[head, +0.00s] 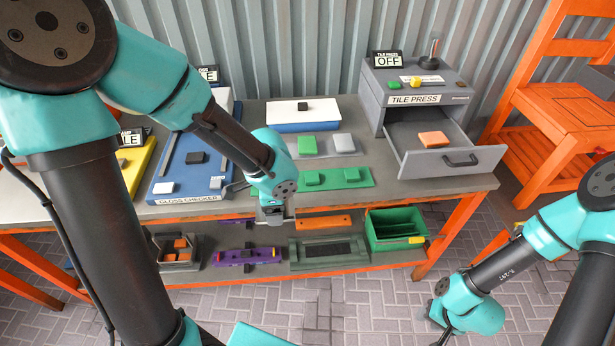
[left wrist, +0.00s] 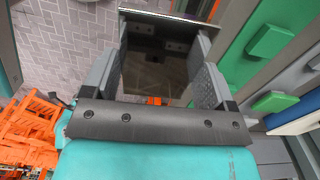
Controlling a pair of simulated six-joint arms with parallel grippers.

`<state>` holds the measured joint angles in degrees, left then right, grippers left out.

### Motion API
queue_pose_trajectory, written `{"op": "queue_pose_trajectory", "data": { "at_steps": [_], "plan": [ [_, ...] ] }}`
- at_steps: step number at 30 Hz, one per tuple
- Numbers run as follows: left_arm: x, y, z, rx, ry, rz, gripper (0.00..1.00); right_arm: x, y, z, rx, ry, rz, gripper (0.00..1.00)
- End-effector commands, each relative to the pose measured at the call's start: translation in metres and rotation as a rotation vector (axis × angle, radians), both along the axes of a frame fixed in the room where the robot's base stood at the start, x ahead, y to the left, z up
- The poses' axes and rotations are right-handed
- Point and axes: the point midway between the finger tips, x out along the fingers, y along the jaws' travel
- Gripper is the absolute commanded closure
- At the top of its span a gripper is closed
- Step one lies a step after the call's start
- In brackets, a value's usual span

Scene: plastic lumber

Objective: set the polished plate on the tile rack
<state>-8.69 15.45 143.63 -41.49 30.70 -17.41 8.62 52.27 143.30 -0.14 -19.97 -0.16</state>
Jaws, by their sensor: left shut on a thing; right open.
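My left gripper (head: 272,213) hangs over the front edge of the workbench, pointing down. In the left wrist view its two grey fingers are shut on a dark, mirror-like plate (left wrist: 156,72), which I take as the polished plate. In the head view the plate is mostly hidden by the gripper. A dark holder with orange tiles (head: 177,250) stands on the lower shelf at the left; it may be the tile rack, but I cannot tell for sure. My right gripper (head: 438,325) is low at the right, away from the bench, open and empty.
A tile press (head: 415,99) with an open drawer holding an orange tile (head: 434,139) stands at the back right. A blue gloss checker (head: 190,170) is left. Green pieces (head: 338,178) lie mid-bench. The lower shelf holds a purple item (head: 247,256) and a green bin (head: 394,228).

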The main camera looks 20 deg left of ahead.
Motion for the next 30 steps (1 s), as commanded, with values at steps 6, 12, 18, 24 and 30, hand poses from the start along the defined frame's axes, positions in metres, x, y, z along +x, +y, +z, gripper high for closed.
{"op": "queue_pose_trajectory", "data": {
  "at_steps": [6, 12, 18, 24, 30],
  "plan": [
    [0.012, 0.007, -0.001, 0.001, 0.0, 0.002, 0.51, 0.0, 0.0, 0.0, 0.0, 0.0, 0.0, 0.57],
    [0.044, 0.027, -0.005, 0.0, 0.0, 0.005, 0.51, 0.0, 0.0, 0.0, 0.0, 0.0, 0.0, 0.57],
    [0.079, 0.049, -0.009, 0.0, -0.001, 0.005, 0.51, 0.0, 0.0, 0.0, 0.0, 0.0, 0.0, 0.57],
    [0.113, 0.07, -0.013, 0.0, 0.0, 0.005, 0.51, 0.0, 0.0, 0.0, 0.0, 0.0, 0.0, 0.57],
    [0.129, 0.08, -0.014, 0.0, -0.001, 0.001, 0.51, 0.0, 0.0, 0.0, 0.0, 0.0, 0.0, 0.57]
  ]
}}
